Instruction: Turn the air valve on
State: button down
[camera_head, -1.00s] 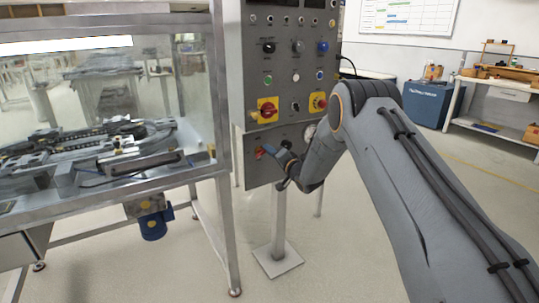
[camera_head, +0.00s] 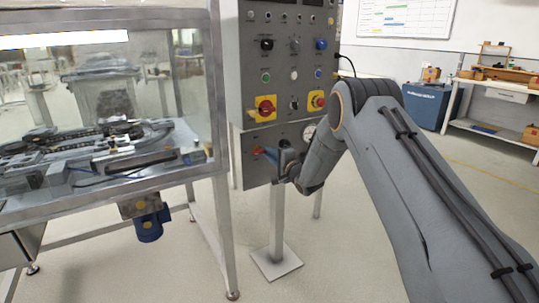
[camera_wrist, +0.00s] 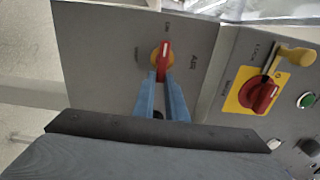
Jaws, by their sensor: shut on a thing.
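The air valve (camera_wrist: 163,58) has a red handle on a yellow-orange round base, on the grey panel beside the lettering "AIR". In the wrist view, the handle runs nearly up and down the picture. My gripper (camera_wrist: 163,80) has its blue fingers shut on the handle's near end; the fingertips hide that end. In the head view, the valve (camera_head: 257,151) shows as a small red spot on the lower panel, and my gripper (camera_head: 268,152) reaches it from the right. Small labels lie above and left of the valve in the wrist view, too small to read surely.
A red rotary switch on a yellow plate (camera_wrist: 259,94) sits near the valve, with a yellow-handled part (camera_wrist: 295,56) beside it. A gauge (camera_head: 309,132) is partly hidden by my arm. A glass-walled machine (camera_head: 110,110) stands left of the panel.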

jog(key=shift+d, duration=0.1)
jog(key=c, duration=1.8)
grip_release()
jog(key=shift+d, duration=0.1)
jog(key=shift+a, duration=0.2)
jog(key=shift+s+d, duration=0.1)
jog(key=v, duration=0.7)
jog(key=shift+s+d, duration=0.15)
jog(key=shift+s, duration=0.05)
